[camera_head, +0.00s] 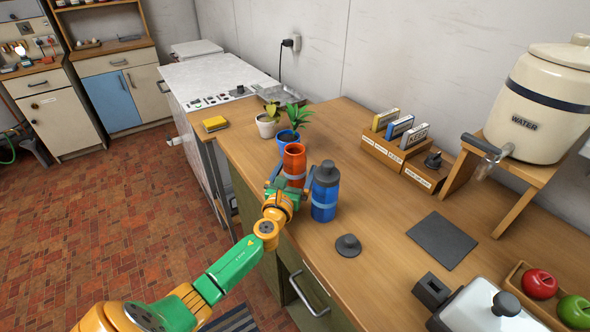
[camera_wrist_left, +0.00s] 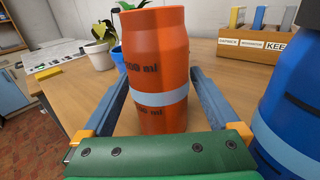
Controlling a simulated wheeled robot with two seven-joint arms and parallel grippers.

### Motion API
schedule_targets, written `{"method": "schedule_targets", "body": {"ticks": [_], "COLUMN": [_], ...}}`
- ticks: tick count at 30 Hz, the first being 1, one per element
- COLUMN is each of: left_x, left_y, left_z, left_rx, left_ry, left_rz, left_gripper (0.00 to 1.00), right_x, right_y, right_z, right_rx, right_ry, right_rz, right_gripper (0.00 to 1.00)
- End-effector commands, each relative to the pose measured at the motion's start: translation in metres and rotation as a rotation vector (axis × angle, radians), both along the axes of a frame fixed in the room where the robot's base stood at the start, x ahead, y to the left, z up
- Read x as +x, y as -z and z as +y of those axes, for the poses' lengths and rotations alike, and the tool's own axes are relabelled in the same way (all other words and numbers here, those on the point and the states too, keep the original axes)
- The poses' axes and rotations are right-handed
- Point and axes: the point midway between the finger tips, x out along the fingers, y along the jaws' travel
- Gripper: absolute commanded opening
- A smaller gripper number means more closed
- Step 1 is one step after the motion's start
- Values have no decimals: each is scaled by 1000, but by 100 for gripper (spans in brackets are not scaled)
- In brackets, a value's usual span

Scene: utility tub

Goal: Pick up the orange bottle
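The orange bottle (camera_head: 294,160) stands upright and without a cap on the wooden counter, near its front edge. It has a pale band and fills the middle of the left wrist view (camera_wrist_left: 157,65). My left gripper (camera_head: 290,174) is open, with one finger on each side of the bottle. In the left wrist view gaps show between the bottle and both fingers. A blue bottle (camera_head: 325,192) with a grey cap stands close to the right of the gripper. My right gripper is not in view.
A dark lid (camera_head: 348,245) lies on the counter in front of the blue bottle. Potted plants (camera_head: 288,137) stand behind the orange bottle. A grey mat (camera_head: 442,240), a box organizer (camera_head: 390,150) and a water crock (camera_head: 540,105) are to the right.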

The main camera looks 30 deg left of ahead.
Motion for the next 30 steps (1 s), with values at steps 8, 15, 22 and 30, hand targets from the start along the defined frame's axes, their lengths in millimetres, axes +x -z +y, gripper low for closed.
{"method": "schedule_targets", "body": {"ticks": [8, 15, 22, 30], "left_x": [0, 0, 0, -41], "left_y": [0, -1, -25, -91], "left_z": [0, 0, 1, 12], "left_rx": [1, 1, 3, 8], "left_ry": [0, 0, -1, 3], "left_rz": [0, -1, -3, 2], "left_gripper": [16, 1, 1, 1], "right_x": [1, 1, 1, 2], "right_y": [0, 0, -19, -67], "right_z": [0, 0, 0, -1], "right_rx": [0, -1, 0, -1], "right_ry": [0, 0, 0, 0], "right_rz": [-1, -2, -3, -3], "right_gripper": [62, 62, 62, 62]}}
